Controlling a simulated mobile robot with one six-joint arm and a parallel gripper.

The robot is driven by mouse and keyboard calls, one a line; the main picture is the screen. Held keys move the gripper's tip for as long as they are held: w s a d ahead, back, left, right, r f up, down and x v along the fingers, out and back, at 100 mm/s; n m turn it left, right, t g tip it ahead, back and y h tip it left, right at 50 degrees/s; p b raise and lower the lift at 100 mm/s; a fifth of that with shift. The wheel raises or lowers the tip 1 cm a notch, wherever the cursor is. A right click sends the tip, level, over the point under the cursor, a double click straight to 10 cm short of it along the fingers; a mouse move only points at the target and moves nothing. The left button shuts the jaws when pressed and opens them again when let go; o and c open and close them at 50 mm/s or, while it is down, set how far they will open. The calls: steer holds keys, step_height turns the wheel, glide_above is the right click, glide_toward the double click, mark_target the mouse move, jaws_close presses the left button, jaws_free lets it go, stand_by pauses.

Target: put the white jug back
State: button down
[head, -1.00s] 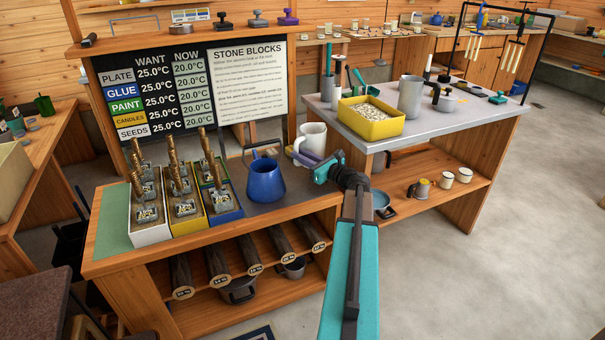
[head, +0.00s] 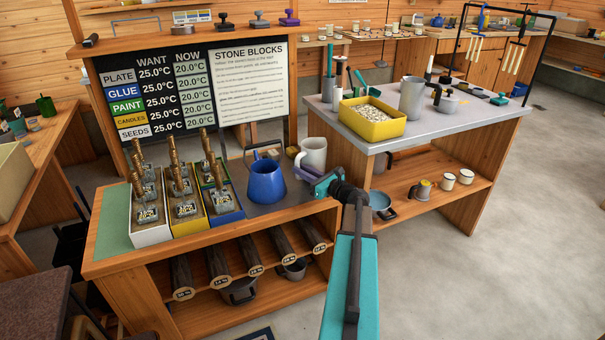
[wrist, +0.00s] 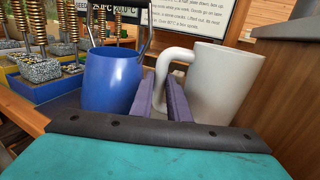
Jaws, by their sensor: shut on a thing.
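The white jug (head: 313,152) is upright at the right end of the bench, just right of the blue jug (head: 266,181). My gripper (head: 306,172) reaches it from the front right. In the wrist view the purple fingers (wrist: 166,98) are closed around the handle of the white jug (wrist: 217,85), which points left. The blue jug (wrist: 111,80) stands close by on the left of the fingers. The base of the white jug is partly hidden by my gripper, so I cannot tell whether it touches the bench top.
Stone blocks with coiled handles stand in white, yellow and blue trays (head: 150,237) left of the blue jug. A board (head: 195,92) stands behind. To the right, a grey table (head: 440,125) holds a yellow bin (head: 372,128) and a tall grey cylinder (head: 412,98).

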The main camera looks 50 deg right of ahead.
steer(key=shift+f, duration=0.5)
steer(key=c, duration=1.7)
jaws_free()
steer(key=s, duration=1.2)
steer(key=shift+a, duration=0.1)
steer(key=shift+s, duration=0.1)
